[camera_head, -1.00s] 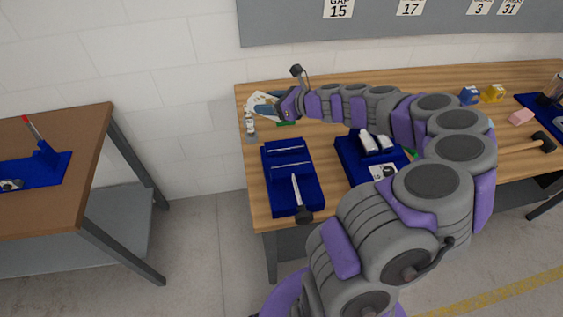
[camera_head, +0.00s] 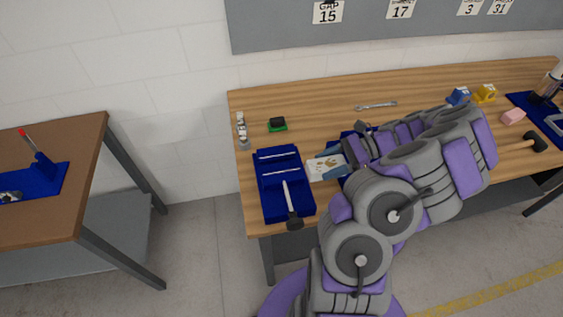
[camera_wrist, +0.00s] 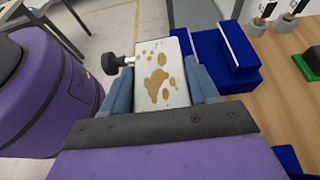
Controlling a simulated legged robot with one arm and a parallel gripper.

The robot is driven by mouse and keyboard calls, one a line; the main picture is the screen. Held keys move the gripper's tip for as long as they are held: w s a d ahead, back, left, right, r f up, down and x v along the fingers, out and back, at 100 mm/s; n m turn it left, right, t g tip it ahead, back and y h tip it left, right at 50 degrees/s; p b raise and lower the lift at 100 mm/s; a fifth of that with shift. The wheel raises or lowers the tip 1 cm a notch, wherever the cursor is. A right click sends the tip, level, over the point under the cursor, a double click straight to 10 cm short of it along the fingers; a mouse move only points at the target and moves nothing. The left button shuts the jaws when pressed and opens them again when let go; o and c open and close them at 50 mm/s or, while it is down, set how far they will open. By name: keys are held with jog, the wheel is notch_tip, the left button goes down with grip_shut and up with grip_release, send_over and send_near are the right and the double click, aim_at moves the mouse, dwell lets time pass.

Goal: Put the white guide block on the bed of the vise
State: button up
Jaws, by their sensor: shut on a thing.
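My gripper (camera_wrist: 160,82) is shut on a flat white piece (camera_wrist: 163,70) with brown spots, held between its blue fingers. In the head view the white piece (camera_head: 322,164) is just right of the blue vise (camera_head: 268,195), low over the table; I cannot tell if it touches anything. I cannot tell if this is the guide block. The vise has two pale jaw strips and a screw handle with a black knob (camera_head: 294,222). In the wrist view the vise (camera_wrist: 225,62) is right of the piece, and the knob (camera_wrist: 112,64) is on the left.
A blue holder (camera_head: 346,137) is mostly hidden behind my arm. A hammer (camera_head: 530,142) and pink block (camera_head: 514,116) are at right.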

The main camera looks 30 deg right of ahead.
jog(key=w+a, duration=0.3)
jog(key=w+a+f+b, duration=0.1)
jog(key=w+a, duration=0.2)
jog(key=w, duration=0.1)
jog(key=w+a+b, duration=0.1)
jog(key=w+a, duration=0.1)
jog(key=w, duration=0.2)
jog(key=shift+w+a+f, duration=0.15)
jog(key=shift+a+f, duration=0.05)
jog(key=shift+a, duration=0.2)
jog(key=shift+w, duration=0.55)
jog(key=shift+d+f, duration=0.15)
jog(key=shift+f, duration=0.1)
notch_tip(320, 180, down, 2)
jog(key=shift+f+b, duration=0.2)
jog(key=shift+b, duration=0.45)
jog(key=shift+f, duration=0.35)
jog(key=shift+a, duration=0.3)
jog(key=shift+r, duration=0.1)
